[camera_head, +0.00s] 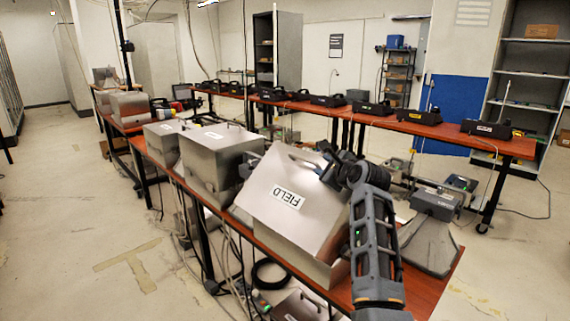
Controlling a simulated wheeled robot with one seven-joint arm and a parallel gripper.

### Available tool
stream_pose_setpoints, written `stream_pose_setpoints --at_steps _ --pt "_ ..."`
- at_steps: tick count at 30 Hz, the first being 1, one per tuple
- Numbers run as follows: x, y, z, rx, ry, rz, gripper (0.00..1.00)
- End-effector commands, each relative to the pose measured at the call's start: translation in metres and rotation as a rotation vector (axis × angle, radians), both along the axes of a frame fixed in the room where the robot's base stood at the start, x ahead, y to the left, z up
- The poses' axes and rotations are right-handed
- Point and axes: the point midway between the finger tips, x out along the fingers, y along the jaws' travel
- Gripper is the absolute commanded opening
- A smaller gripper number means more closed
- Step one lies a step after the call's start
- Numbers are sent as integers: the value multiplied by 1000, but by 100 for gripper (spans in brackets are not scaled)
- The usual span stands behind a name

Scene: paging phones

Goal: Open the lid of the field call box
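The field call box (322,272) is a silver metal box on the near end of the red-brown table. Its lid (315,218) bears a white label (287,197) reading FIELD upside down. The lid's broad face slopes toward the camera and its far edge stands high, so the lid looks raised at the far side. The far opening and inside are hidden behind it. My gripper (326,160) is at the lid's upper far edge, close to the handle (302,161). The fingers are small, dark and partly hidden, so contact and opening are unclear.
More silver boxes, the nearest a tall one (215,165), stand left of the field box. A grey horn-shaped device (428,240) sits to the right. A second table (440,130) with several black phones runs behind. Cables (240,265) hang at the table's near side. Open floor lies left.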

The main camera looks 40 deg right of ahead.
Motion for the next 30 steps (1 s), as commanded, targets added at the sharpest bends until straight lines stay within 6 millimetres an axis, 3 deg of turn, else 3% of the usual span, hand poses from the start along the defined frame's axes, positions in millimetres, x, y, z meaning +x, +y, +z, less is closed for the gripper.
stream_pose_setpoints --at_steps 30 --pt "-65 4 26 -6 -2 -14 39"
